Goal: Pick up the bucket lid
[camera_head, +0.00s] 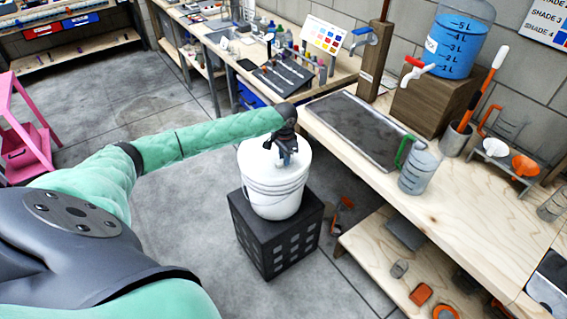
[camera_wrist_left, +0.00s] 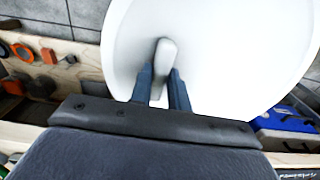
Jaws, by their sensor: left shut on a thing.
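A white bucket (camera_head: 272,200) stands on a black crate-like stand (camera_head: 268,250) with square holes. Its white lid (camera_head: 262,160) is on top of it, and I cannot tell whether it is lifted at all. My left gripper (camera_head: 284,157) reaches over the lid from the left. In the left wrist view my left gripper (camera_wrist_left: 164,82) is shut on the upright handle of the lid (camera_wrist_left: 225,60). The handle's tip shows between and beyond the fingers. My right gripper is not in view.
A wooden workbench (camera_head: 470,215) runs along the right, with a metal tray (camera_head: 365,130), a green-handled jug (camera_head: 418,170) and a blue water dispenser (camera_head: 458,45). A pink step stool (camera_head: 25,140) stands at the left. Grey floor (camera_head: 180,210) is clear left of the stand.

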